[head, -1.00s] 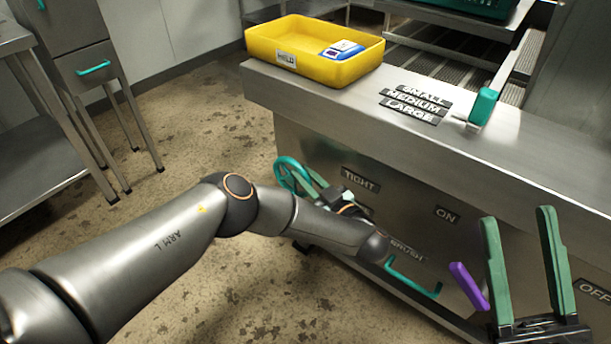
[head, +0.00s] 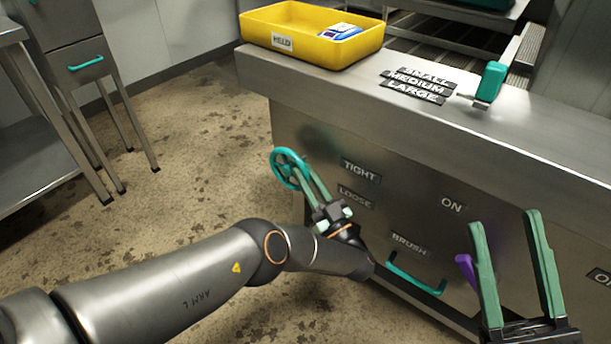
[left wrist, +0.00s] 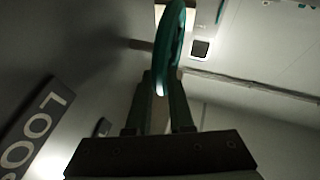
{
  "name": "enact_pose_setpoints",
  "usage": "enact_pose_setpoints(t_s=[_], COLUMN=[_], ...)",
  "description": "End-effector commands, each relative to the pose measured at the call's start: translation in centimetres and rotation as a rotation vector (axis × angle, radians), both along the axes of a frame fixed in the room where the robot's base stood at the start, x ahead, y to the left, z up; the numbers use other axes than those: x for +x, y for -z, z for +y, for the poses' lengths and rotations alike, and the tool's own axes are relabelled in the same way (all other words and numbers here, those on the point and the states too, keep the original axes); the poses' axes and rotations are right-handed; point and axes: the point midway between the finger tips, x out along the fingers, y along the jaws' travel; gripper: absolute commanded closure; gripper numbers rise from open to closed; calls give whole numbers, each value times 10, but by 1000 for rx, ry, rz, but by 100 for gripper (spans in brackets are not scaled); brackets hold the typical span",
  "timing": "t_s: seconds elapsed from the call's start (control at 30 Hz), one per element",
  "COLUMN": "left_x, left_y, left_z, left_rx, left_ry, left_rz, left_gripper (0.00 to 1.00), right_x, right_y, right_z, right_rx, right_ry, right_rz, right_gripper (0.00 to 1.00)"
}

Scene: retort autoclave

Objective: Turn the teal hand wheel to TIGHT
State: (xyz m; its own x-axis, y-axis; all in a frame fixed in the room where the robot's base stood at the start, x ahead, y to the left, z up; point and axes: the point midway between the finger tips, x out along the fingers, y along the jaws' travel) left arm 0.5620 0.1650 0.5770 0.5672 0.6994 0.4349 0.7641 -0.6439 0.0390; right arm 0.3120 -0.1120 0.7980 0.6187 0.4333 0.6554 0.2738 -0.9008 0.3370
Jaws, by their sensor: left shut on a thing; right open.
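The teal hand wheel (head: 279,168) is on the front panel of the steel bench, at the panel's left end. My left gripper (head: 303,180) reaches up to it from the lower right and is shut on its rim. In the left wrist view the wheel (left wrist: 172,45) stands edge-on between the fingers (left wrist: 163,95). A TIGHT label (head: 360,171) is right of the wheel, with a LOOSE label (head: 355,197) below it. The LOOSE label also shows in the left wrist view (left wrist: 38,125). My right gripper (head: 505,222) is open and empty at the lower right.
A yellow HELD bin (head: 345,52) with a blue-and-white item stands on the bench top. A teal-handled lever (head: 490,82) is near the size labels. A teal BRUSH handle (head: 415,280) and a purple lever (head: 466,270) are lower on the panel. Floor left of the bench is clear.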

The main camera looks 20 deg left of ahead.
Motion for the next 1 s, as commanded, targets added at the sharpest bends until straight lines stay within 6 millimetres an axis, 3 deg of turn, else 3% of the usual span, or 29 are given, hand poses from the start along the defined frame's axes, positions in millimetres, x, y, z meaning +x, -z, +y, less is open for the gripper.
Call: enact_pose_setpoints(t_s=[0.4, 0.43, 0.67, 1.0], left_x=[-1, -1, -1, -1], left_y=[3, 3, 2, 1], left_z=[0, 0, 0, 1], left_rx=[22, 21, 22, 22], left_ry=[-1, -1, -1, -2], left_rz=[-1, -1, -3, -5], left_gripper=[100, 79, 53, 50], right_x=[0, 0, 0, 0], right_y=[1, 1, 1, 1], right_z=[0, 0, 0, -1], right_rx=[0, 0, -7, -10], right_ry=[-1, -1, -1, -1], right_rz=[1, 1, 0, 0], right_gripper=[50, 50, 50, 50])
